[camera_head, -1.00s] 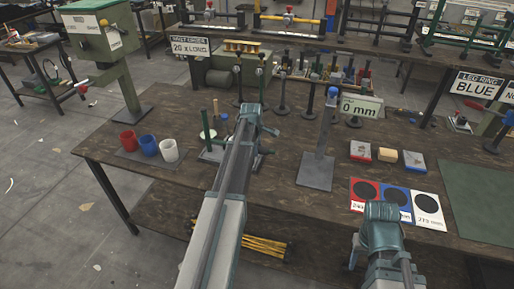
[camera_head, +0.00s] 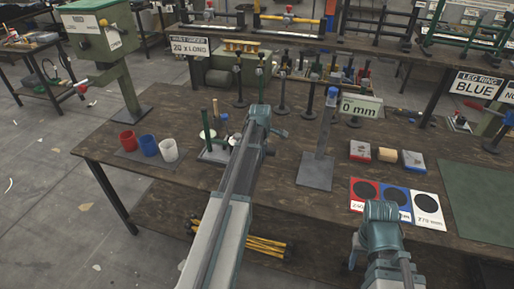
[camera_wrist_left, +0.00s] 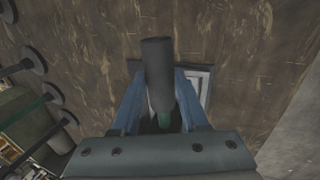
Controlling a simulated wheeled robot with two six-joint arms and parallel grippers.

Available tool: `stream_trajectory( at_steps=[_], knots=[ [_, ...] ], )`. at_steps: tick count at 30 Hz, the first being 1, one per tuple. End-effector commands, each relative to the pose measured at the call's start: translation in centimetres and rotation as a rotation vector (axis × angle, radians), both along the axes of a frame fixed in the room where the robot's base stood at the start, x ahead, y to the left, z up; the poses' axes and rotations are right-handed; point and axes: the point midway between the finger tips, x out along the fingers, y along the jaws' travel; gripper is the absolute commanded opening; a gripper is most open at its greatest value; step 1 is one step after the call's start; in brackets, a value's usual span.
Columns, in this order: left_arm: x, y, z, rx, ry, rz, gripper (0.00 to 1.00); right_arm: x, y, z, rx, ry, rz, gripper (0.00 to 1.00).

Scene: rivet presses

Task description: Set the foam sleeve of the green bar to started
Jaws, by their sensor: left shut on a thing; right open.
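My left gripper (camera_head: 260,118) is over the table, its fingertips hidden in the head view. A dark grey foam sleeve (camera_wrist_left: 157,62) is around the bar and sticks out past the fingertips. How far the sleeve sits along the bar cannot be told. Another dark green upright (camera_head: 205,121) stands on a small plate left of the left gripper. My right gripper (camera_head: 382,222) is open and empty at the front right.
Red (camera_head: 128,140), blue (camera_head: 148,145) and white (camera_head: 168,150) cups stand at left. A post on a grey base (camera_head: 315,172) stands right of my left arm, by a "0 mm" sign (camera_head: 361,106). Cards with black discs (camera_head: 395,197) and a green mat (camera_head: 475,195) lie at right.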

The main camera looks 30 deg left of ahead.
Motion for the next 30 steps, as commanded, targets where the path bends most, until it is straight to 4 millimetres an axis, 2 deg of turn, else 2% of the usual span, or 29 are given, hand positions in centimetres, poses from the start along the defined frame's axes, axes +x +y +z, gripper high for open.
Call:
stream_trajectory(
  at_steps=[1, 6, 16, 17, 21, 22, 30],
  knots=[
    [0.3, -1.6, 0.0, -0.005, 0.000, -0.006, 0.00, 0.0, 0.0, 0.0, 0.000, 0.000, 0.000, 0.50],
    [1.0, -3.9, 0.0, -0.005, 0.000, -0.004, 0.00, 0.0, 0.0, 0.0, 0.000, 0.000, 0.000, 0.50],
    [1.1, -4.3, 0.0, -0.007, -0.001, -0.001, 0.00, 0.0, 0.0, 0.0, 0.000, 0.000, 0.000, 0.50],
    [1.1, -4.3, 0.0, -0.007, -0.001, -0.001, 0.45, 0.0, 0.0, 0.0, 0.000, 0.000, 0.000, 0.50],
    [1.1, -4.2, 0.0, -0.006, -0.001, -0.001, 0.70, 0.0, 0.0, 0.0, 0.000, 0.000, 0.000, 0.50],
    [1.1, -4.2, 0.0, -0.006, -0.001, -0.001, 0.75, 0.0, 0.0, 0.0, 0.000, 0.000, 0.000, 0.50],
    [1.0, -4.1, 0.0, -0.004, -0.001, 0.000, 0.75, 0.0, 0.0, 0.0, 0.000, 0.000, 0.000, 0.50]
  ],
)
